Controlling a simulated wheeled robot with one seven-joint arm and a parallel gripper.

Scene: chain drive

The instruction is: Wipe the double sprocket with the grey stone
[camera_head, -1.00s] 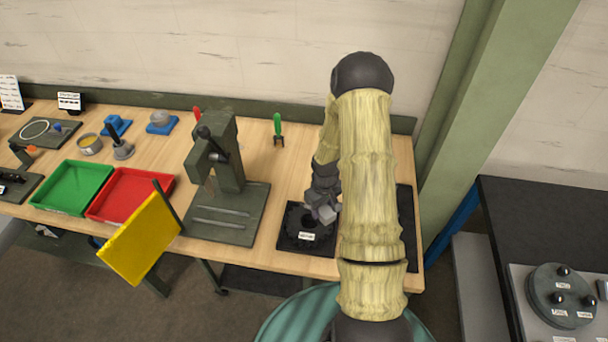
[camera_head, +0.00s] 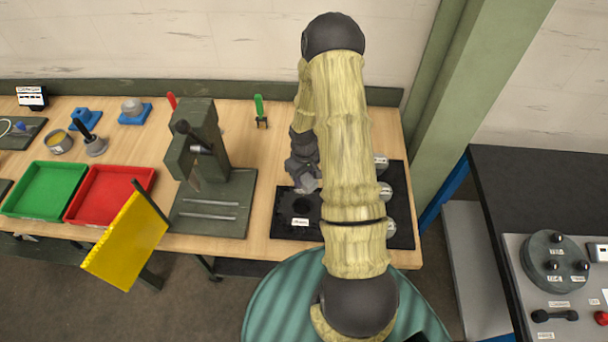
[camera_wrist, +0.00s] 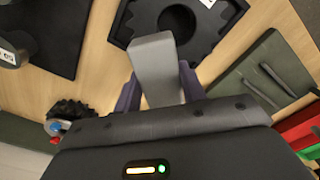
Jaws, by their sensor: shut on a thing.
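My gripper (camera_wrist: 160,95) is shut on a grey stone (camera_wrist: 155,60), a plain rectangular block that juts out from between the fingers. In the head view my gripper (camera_head: 306,178) is over the back edge of a black labelled plate (camera_head: 285,228). The plate has a dark round opening, and it also shows in the wrist view (camera_wrist: 122,28). My arm hides that area in the head view.
A green press (camera_head: 212,175) stands left of the plate. A red tray (camera_head: 100,195), a green tray (camera_head: 40,190) and a yellow panel (camera_head: 125,240) are further left. A black mat (camera_head: 402,235) with labelled round parts lies right of my arm. A green-handled tool (camera_head: 260,108) stands behind.

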